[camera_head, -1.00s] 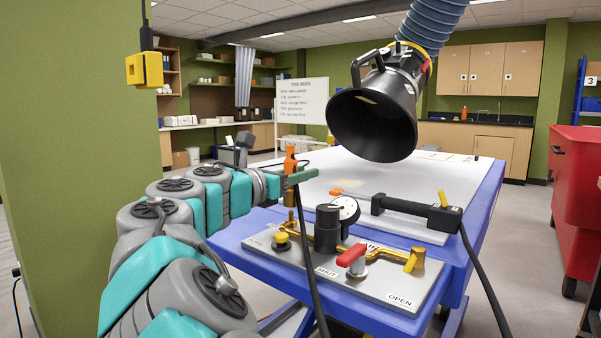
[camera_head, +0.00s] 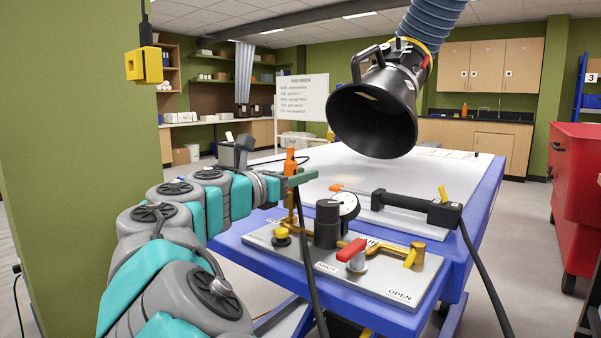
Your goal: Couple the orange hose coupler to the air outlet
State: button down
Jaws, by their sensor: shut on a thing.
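The orange hose coupler (camera_head: 290,163) is upright in my gripper (camera_head: 291,181), which is shut on it. A black hose (camera_head: 312,265) hangs down beside it. Brass (camera_head: 291,203) shows straight below the gripper, over the left part of a grey valve panel (camera_head: 322,282). It appears to meet brass pipework on the panel; I cannot tell whether the coupler is seated on the air outlet. The panel carries a yellow knob (camera_head: 281,237), a black cylinder (camera_head: 327,224), a dial gauge (camera_head: 346,206), a red lever (camera_head: 351,250) and a brass fitting (camera_head: 413,255) near the OPEN label.
The panel lies on a blue-edged table (camera_head: 484,215). A black handled tool (camera_head: 415,208) with a cable lies behind it. A black extraction hood (camera_head: 373,120) hangs above the table. A green pillar (camera_head: 80,200) stands at left and a red cabinet (camera_head: 580,190) at right.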

aim_at(289, 203)
jog(key=shift+f, duration=0.85)
jog(key=shift+f, duration=0.25)
dwell(0.8)
dwell(0.3)
jog(key=c, duration=0.5)
grip_release()
jog(key=shift+r, duration=0.1)
jog(key=shift+v, duration=3.5)
